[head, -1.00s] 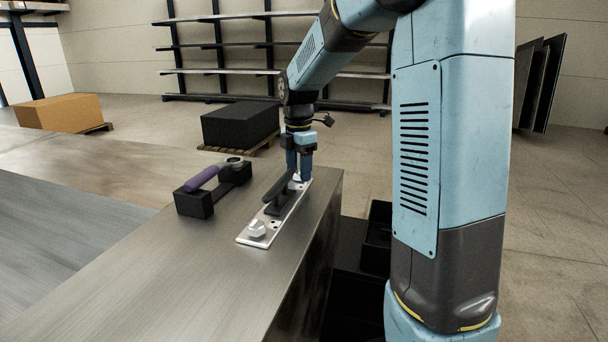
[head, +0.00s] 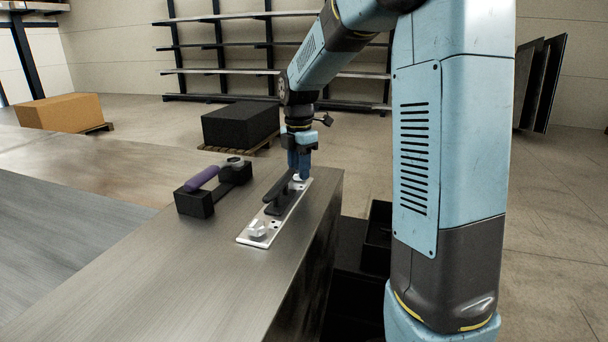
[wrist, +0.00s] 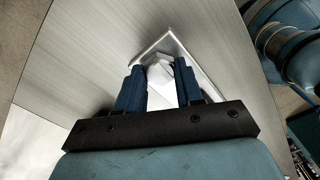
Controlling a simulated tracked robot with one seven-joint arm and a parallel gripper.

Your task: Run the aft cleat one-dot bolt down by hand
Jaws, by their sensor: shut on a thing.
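A dark cleat (head: 279,194) stands on a pale metal base plate (head: 262,220) on the bench. A silvery bolt head (head: 257,229) sits at the plate's near end. My gripper (head: 300,172) is at the plate's far end, pointing down. In the wrist view its blue fingers (wrist: 158,85) are shut on a pale, faceted bolt head (wrist: 161,72) near the corner of the plate (wrist: 190,62). Dot marks on that bolt cannot be made out, and its lower part is hidden.
A purple-handled wrench (head: 204,178) rests on a black holder (head: 195,203) left of the plate. The steel bench top (head: 180,270) is clear towards the near left. The bench's right edge runs close beside the plate. A black bin (head: 377,240) stands below it.

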